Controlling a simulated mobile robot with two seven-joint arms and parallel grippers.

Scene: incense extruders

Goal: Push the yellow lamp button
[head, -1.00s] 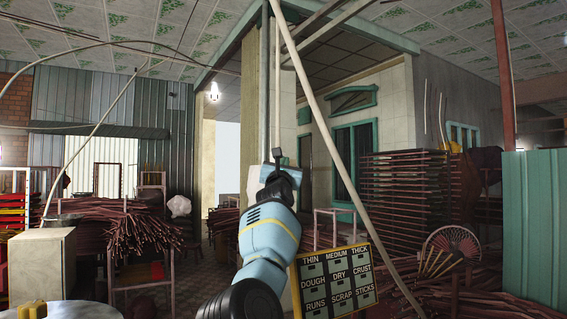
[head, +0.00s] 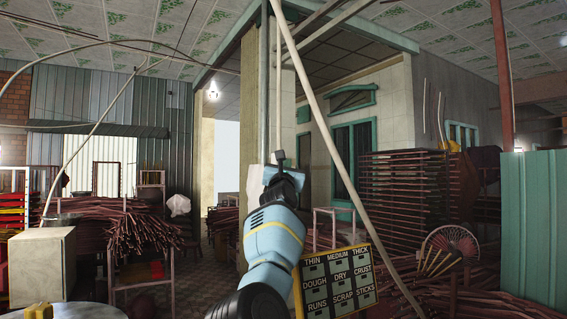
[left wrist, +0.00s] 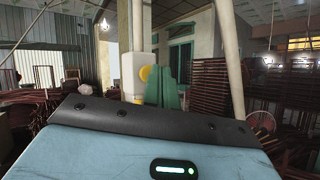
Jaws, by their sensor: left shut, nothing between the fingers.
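A round yellow button (left wrist: 145,73) shows in the left wrist view on a pale box (left wrist: 129,76) fixed to the pillar. In the head view the pale box (head: 254,179) shows beside my arm, and the button is hidden behind it. My left gripper (head: 279,156) reaches up and forward in front of the pillar. In the left wrist view its teal fingers (left wrist: 161,80) are shut and empty. They appear just right of the button and overlap its edge; I cannot tell whether they touch it. My right gripper is not in view.
A lit bulb (head: 213,91) hangs left of the pillar (head: 270,95). A slanting pole (head: 340,155) stands right of my arm. A black-and-yellow labelled board (head: 335,283) is at lower right of the arm. Incense bundles (head: 125,228) and stacked racks (head: 405,195) stand farther off.

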